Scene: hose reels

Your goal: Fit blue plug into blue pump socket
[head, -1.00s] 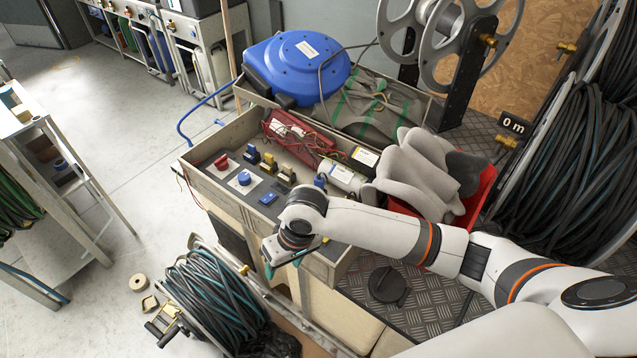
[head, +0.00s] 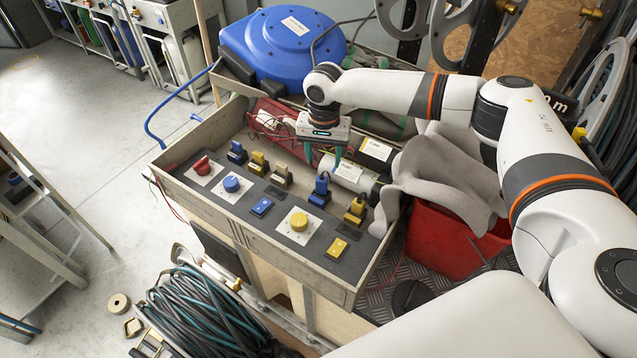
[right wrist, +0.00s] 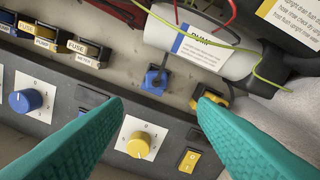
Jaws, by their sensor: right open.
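A blue plug-like piece (head: 320,190) with a dark lead stands at the back edge of the panel; the right wrist view shows it (right wrist: 155,78) in front of a cylinder labelled PUMP (right wrist: 200,45). I cannot tell whether it is seated, and I cannot make out a separate blue pump socket. Another blue block (head: 237,152) stands further left. My right gripper (head: 337,157) points down above the tray, behind the blue piece. Its teal fingers (right wrist: 158,110) are wide apart with nothing between them. My left gripper is out of view.
The panel has a blue knob (head: 231,184), yellow knob (head: 298,222), red knob (head: 201,165) and yellow switch (head: 337,247). A yellow plug-like piece (right wrist: 210,98) stands close beside the blue one. Grey cloth over a red bin (head: 455,240) stands right of the tray.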

